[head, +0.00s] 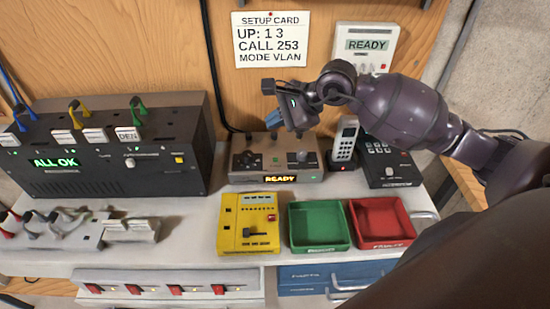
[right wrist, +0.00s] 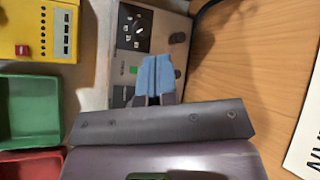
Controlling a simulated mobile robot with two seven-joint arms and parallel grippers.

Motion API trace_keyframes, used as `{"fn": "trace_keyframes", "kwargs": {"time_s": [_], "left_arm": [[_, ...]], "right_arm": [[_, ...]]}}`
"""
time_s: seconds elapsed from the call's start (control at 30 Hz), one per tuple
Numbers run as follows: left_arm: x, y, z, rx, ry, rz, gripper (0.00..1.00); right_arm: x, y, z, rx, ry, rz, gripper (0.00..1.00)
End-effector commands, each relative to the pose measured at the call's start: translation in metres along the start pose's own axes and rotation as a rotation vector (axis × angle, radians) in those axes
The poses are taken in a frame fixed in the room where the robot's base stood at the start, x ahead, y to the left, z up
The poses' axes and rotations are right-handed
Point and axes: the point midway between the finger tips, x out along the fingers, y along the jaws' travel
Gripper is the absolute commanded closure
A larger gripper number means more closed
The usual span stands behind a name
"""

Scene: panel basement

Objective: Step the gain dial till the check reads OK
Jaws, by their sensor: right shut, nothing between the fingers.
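A black dial plate (right wrist: 136,28) shows in the right wrist view. My right gripper (head: 273,118) is above the back of the box, with its blue fingertips (right wrist: 155,75) together and empty. They cover part of the box in the wrist view. Contact with the box cannot be told. My left gripper is out of view.
A black unit (head: 110,178) reading ALL OK is at left. A yellow box (head: 231,212), green tray (head: 293,243) and red tray (head: 357,240) are in front. A cordless phone (head: 345,140) stands right of the box. A setup card (head: 270,40) hangs on the wood wall.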

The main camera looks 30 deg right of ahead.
Motion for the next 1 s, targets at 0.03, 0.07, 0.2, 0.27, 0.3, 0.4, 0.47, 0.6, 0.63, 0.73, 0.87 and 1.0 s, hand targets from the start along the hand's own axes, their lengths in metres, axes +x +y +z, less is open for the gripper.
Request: {"fn": "trace_keyframes", "kwargs": {"time_s": [0.03, 0.07, 0.2, 0.27, 0.3, 0.4, 0.47, 0.6, 0.63, 0.73, 0.87, 1.0], "left_arm": [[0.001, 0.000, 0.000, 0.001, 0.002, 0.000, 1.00], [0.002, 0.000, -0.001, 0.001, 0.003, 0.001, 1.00], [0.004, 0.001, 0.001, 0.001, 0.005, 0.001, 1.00], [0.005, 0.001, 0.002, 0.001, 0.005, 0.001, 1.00], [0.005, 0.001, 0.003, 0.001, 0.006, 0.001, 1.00], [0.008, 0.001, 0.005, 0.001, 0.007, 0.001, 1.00], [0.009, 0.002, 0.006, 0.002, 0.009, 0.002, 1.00], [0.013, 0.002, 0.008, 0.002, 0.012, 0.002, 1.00], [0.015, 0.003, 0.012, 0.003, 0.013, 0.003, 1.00], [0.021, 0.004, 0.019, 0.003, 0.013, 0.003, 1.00], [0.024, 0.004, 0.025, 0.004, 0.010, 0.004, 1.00], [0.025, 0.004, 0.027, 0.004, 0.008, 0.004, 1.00]], "right_arm": [[0.002, 0.002, -0.001, 0.001, 0.000, 0.001, 1.00], [0.003, 0.003, -0.002, 0.001, 0.000, 0.001, 1.00], [0.011, 0.008, -0.008, 0.002, -0.001, 0.001, 1.00], [0.015, 0.011, -0.011, 0.002, 0.000, 0.002, 1.00], [0.018, 0.013, -0.013, 0.002, 0.000, 0.002, 1.00], [0.027, 0.020, -0.019, 0.004, 0.000, 0.003, 1.00], [0.032, 0.024, -0.023, 0.003, -0.001, 0.002, 1.00], [0.044, 0.032, -0.032, 0.003, -0.001, 0.002, 1.00], [0.047, 0.034, -0.034, 0.001, 0.000, 0.001, 1.00], [0.055, 0.040, -0.040, 0.001, 0.000, 0.002, 1.00], [0.060, 0.044, -0.043, 0.001, 0.000, 0.002, 1.00], [0.060, 0.044, -0.044, 0.000, 0.000, 0.001, 1.00]]}}
